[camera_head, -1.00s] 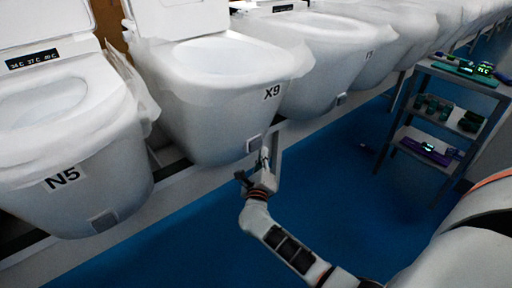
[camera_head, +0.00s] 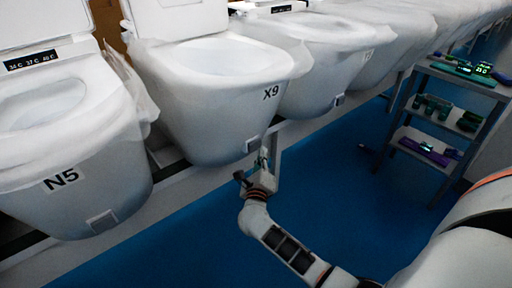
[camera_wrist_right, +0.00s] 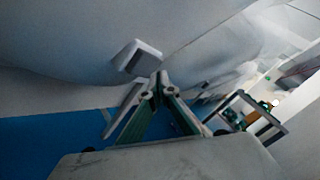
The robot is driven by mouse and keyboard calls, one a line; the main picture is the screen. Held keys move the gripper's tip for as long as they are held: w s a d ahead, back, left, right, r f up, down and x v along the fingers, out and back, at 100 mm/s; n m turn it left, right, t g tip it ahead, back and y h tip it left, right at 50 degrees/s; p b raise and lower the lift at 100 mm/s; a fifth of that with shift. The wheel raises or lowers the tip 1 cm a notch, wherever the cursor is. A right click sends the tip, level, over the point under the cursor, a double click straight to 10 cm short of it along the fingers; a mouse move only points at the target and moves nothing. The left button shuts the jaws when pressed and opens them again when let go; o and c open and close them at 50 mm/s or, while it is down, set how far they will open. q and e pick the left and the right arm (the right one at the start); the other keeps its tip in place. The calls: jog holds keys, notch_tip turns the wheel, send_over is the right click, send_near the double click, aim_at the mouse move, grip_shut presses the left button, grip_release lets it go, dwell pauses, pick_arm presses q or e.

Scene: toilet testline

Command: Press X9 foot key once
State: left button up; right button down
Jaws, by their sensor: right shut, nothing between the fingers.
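The toilet labelled X9 (camera_head: 225,105) stands in the row, with its label on the front right. Its foot key (camera_head: 253,144) is a small pale square plate low on the front of the bowl. It also shows in the right wrist view (camera_wrist_right: 138,57), tilted, with a dark edge. My right gripper (camera_head: 264,155) is shut and empty, just below and to the right of the key. In the right wrist view its fingertips (camera_wrist_right: 160,78) meet a little below and right of the key and look apart from it. My left gripper is in neither view.
Toilet N5 (camera_head: 70,150) with its own foot key (camera_head: 102,221) stands at the left. More toilets run to the right behind X9. A shelf rack (camera_head: 448,110) with small devices stands at the right. The blue floor (camera_head: 340,190) between is clear.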

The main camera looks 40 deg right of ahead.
dwell(0.4)
jog(key=shift+w, duration=0.45)
jog(key=shift+w, duration=0.4)
dwell(0.8)
jog(key=shift+r, duration=0.1)
jog(key=shift+s, duration=0.85)
